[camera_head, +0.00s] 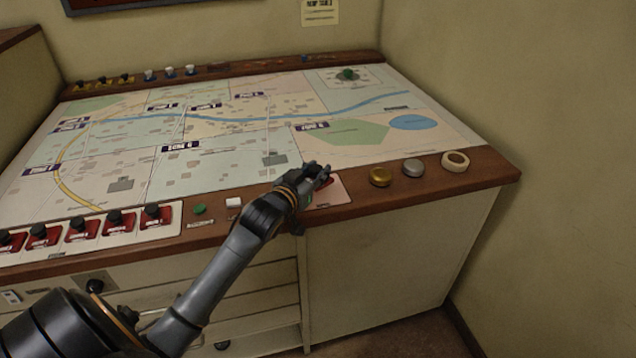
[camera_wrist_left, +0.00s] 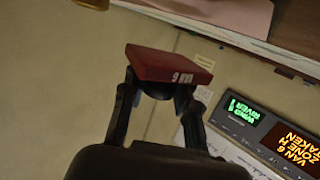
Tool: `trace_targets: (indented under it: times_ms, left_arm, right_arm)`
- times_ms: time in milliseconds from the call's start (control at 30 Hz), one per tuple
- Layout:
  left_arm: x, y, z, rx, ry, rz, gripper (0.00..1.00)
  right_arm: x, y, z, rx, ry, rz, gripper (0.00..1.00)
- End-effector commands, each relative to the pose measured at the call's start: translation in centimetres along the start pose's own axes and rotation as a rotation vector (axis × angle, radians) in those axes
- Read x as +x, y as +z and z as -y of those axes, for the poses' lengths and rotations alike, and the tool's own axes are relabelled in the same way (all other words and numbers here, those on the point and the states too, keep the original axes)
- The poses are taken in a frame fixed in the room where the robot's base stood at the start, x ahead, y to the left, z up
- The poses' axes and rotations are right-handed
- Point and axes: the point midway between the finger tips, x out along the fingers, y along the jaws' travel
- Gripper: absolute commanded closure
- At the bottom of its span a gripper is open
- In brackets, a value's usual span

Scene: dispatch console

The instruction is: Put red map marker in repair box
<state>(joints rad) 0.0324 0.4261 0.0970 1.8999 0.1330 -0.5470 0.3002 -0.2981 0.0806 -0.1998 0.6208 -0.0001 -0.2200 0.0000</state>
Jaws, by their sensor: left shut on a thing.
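My left gripper (camera_head: 318,176) is low over the front edge of the console, near its middle. In the left wrist view the gripper (camera_wrist_left: 163,92) is shut on a red block (camera_wrist_left: 170,65) with white lettering, which appears to be the red map marker. In the head view the fingers hide most of it. A pink rectangular patch (camera_head: 338,192) on the wooden front edge lies below and beside the gripper, and may be the repair box; its label is too small to read. Whether the block touches it I cannot tell. My right gripper is out of view.
Gold (camera_head: 380,177) and silver (camera_head: 413,168) round pieces and a tape roll (camera_head: 455,161) sit to the right. The map (camera_head: 230,140) is mostly clear.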

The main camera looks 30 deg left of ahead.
Motion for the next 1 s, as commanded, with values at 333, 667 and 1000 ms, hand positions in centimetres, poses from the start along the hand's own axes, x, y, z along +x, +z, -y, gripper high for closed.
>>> trace_targets:
  times_ms: [333, 667, 1000]
  left_arm:
    - [1.5, 3.3, 0.0, -0.001, 0.0, 0.002, 1.0]
    - [1.6, 4.0, 0.0, 0.001, 0.0, -0.001, 1.0]
    - [1.6, 4.3, 0.0, 0.001, 0.0, 0.0, 0.48]
  right_arm:
    - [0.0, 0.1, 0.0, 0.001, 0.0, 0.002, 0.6]
    - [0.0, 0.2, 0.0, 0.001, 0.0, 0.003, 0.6]
    - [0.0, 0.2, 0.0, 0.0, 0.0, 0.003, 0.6]
